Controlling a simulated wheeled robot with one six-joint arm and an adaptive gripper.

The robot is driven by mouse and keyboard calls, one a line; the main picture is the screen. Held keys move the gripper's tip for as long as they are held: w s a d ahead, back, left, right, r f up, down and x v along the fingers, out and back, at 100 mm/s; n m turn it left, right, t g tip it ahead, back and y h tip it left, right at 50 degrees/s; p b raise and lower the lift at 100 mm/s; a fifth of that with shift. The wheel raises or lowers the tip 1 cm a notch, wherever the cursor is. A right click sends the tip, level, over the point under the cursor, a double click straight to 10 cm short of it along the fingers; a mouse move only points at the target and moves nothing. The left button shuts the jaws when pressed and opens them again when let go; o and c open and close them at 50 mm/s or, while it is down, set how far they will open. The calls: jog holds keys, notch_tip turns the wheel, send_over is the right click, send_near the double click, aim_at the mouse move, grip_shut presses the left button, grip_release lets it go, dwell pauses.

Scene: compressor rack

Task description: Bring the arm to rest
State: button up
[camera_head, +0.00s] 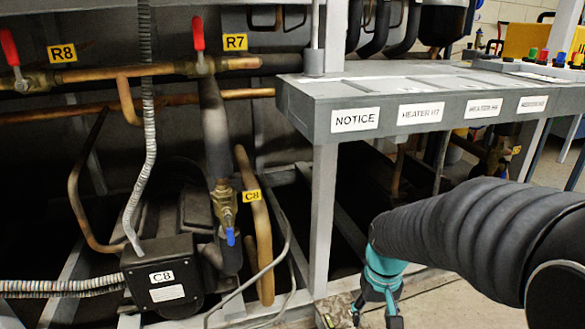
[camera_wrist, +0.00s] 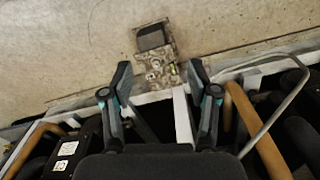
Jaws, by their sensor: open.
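My gripper (camera_head: 378,300) hangs at the lower middle right of the head view, in front of the rack's lower frame. Its teal fingers point down and nothing shows between them. In the wrist view my gripper (camera_wrist: 158,88) has its two fingers spread wide apart and empty. Past the fingertips lies a small mottled plate with a dark block (camera_wrist: 151,38) on the floor by the rack's edge. My dark, ribbed arm reaches in from the right of the head view.
The rack's grey shelf (camera_head: 395,83) with label plates stands above and behind my gripper. A post (camera_head: 323,215) is left of it. Bare floor (camera_head: 480,300) lies at the lower right.

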jog(key=s+r+t+p, duration=0.1)
jog(key=s+r+t, duration=0.1)
jog(key=s+r, duration=0.3)
jog(key=s+a+r+t+p, duration=0.1)
jog(key=s+r+t+p, duration=0.1)
jog(key=s+r, duration=0.4)
jog(key=shift+s+r+t, duration=0.3)
jog(key=shift+r+t, duration=0.5)
jog(key=shift+r, duration=2.1)
